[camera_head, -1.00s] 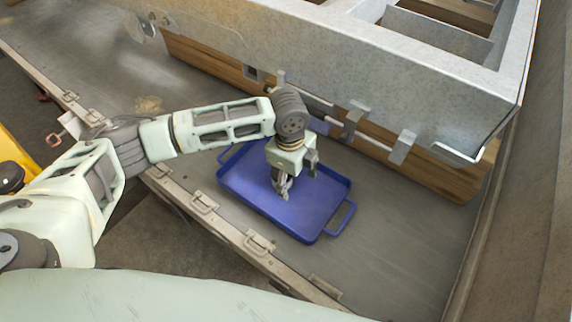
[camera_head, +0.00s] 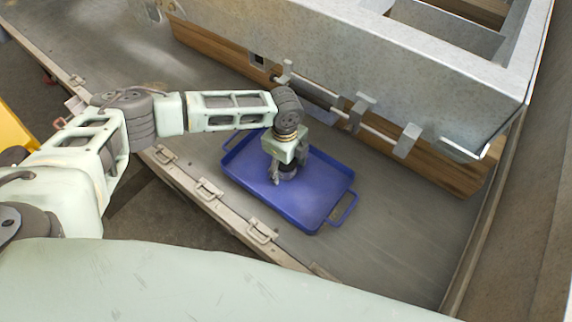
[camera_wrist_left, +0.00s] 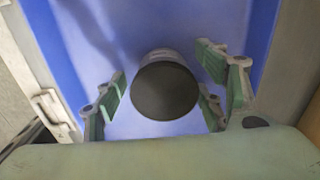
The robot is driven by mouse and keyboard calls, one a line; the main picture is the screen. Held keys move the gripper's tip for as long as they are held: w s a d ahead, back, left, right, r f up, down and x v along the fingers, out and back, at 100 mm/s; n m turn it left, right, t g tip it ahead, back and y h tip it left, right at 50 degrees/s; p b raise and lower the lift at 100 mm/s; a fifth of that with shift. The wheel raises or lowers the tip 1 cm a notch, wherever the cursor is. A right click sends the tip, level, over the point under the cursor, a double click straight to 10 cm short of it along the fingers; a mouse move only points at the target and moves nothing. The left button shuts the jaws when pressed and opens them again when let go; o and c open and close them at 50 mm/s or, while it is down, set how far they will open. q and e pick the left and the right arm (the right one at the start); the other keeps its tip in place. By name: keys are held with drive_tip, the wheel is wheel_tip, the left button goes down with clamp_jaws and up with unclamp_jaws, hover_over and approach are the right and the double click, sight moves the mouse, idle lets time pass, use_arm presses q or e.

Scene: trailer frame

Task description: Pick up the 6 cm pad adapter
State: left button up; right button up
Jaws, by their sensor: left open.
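The pad adapter (camera_wrist_left: 166,88) shows in the left wrist view as a round, dark-topped cylinder with a grey side, standing on the floor of the blue tray (camera_wrist_left: 215,22). In the head view a small dark part of it (camera_head: 291,169) shows beside my gripper. My left gripper (camera_head: 277,178) points down over the blue tray (camera_head: 312,217). In the left wrist view its green-padded fingers (camera_wrist_left: 165,100) are spread to either side of the adapter. The gripper is open and holds nothing. My right gripper is not in view.
A galvanized steel frame (camera_head: 360,70) on wooden beams (camera_head: 440,165) stands behind the tray, with metal brackets (camera_head: 362,108) jutting toward it. A trailer edge rail with latches (camera_head: 208,188) runs in front. The grey deck (camera_head: 400,225) right of the tray is clear.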

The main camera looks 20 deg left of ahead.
use_arm(q)
drive_tip(key=shift+c, duration=0.3)
drive_tip(key=c, duration=1.5)
clamp_jaws()
drive_tip(key=shift+r, duration=0.15)
